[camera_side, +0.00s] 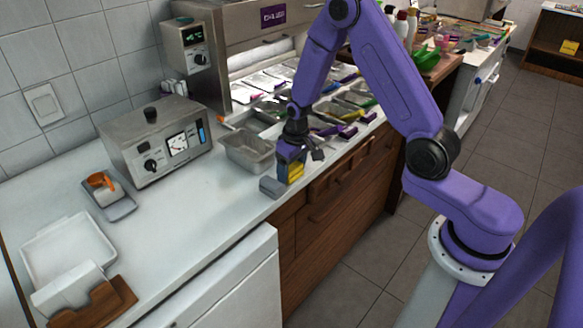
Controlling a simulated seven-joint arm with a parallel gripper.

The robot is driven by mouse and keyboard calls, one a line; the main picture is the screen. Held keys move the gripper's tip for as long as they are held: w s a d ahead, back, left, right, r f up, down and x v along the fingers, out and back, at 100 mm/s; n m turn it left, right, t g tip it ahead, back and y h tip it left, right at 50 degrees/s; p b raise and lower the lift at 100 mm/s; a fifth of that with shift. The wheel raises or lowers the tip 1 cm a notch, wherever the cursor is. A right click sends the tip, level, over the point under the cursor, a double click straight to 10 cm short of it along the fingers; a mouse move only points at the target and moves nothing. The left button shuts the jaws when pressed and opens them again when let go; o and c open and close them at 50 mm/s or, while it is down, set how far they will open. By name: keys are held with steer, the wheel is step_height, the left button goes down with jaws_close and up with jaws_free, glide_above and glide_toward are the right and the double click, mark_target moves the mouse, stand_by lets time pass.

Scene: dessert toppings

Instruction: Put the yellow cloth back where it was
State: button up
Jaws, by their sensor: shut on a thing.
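The yellow cloth (296,172) shows as a small yellow patch at the front edge of the counter. My gripper (293,168) is shut on it, pointing down. The gripper hides part of the cloth, and I cannot tell whether the cloth touches the counter. A small grey block-like item (270,188) is on the counter just left of and below the cloth; I cannot tell whether they touch.
An empty metal pan (248,152) is just behind my gripper. Topping pans (352,98) with colourful handles lie to the right. A steel appliance (156,142), grey tray (122,209) and white container (70,243) are at left. The counter's middle (190,215) is clear.

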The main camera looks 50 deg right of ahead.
mark_target(295, 168)
steer(key=o, duration=0.7)
steer(key=shift+f, duration=0.1)
steer(key=shift+c, duration=0.2)
step_height(295, 168, up, 11)
steer(key=s, duration=0.1)
steer(key=s+a+r+n, duration=0.3)
steer(key=s+a+r, duration=0.1)
steer(key=s+a, duration=0.1)
steer(key=s+a+r+n, duration=0.1)
steer(key=s+n, duration=0.3)
steer(key=s, duration=0.8)
steer(key=s+a+r+n+g, duration=0.1)
steer(key=s+n, duration=0.4)
steer(key=s, duration=0.8)
steer(key=shift+s+a+r+n, duration=0.3)
steer(key=shift+a+r, duration=0.35)
steer(key=shift+r, duration=0.25)
steer(key=shift+w, duration=0.1)
